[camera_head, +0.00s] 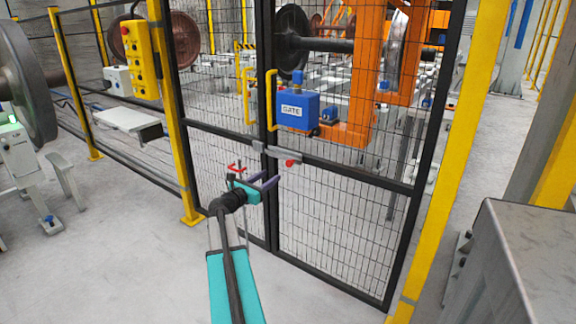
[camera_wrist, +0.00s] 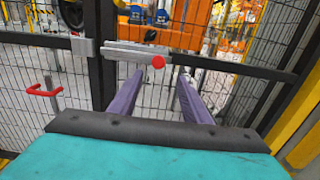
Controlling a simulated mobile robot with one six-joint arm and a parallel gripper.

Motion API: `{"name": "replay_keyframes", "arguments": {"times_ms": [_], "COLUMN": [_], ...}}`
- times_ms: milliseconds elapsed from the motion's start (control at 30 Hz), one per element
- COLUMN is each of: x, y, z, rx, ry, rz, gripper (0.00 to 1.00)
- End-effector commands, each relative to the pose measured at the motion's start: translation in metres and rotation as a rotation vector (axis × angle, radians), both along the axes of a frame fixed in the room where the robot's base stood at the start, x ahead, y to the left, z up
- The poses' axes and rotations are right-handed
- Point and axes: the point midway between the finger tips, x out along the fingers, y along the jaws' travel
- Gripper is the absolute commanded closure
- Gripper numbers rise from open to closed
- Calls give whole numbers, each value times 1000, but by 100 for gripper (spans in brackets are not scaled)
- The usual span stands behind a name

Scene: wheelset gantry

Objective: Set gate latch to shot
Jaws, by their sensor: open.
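The gate latch (camera_head: 281,156) is a grey bar with a red knob (camera_head: 290,163) on the gate's dark crossbar. In the wrist view the latch bar (camera_wrist: 128,50) lies level, and its red knob (camera_wrist: 158,62) is at its lower edge. A grey block (camera_wrist: 85,47) sits on the post just left of the bar; I cannot tell whether the bolt enters it. My gripper (camera_head: 267,177) is open and empty, a little below and short of the latch. In the wrist view its purple fingers (camera_wrist: 160,74) point forward, with the knob just above the gap between their tips.
A blue box marked GATE (camera_head: 298,111) and yellow handles (camera_head: 270,100) are above the latch. A red handle (camera_wrist: 45,92) stands at left in the wrist view. A yellow post (camera_head: 455,150) and a grey cabinet (camera_head: 520,260) are at right. Floor before the gate is clear.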

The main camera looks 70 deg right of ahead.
Motion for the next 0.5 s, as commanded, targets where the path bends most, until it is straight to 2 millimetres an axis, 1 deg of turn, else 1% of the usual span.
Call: {"name": "replay_keyframes", "arguments": {"times_ms": [500], "x": [-15], "y": [-60], "z": [0], "rx": [-1], "ry": [0], "rz": [-1], "gripper": [56]}}
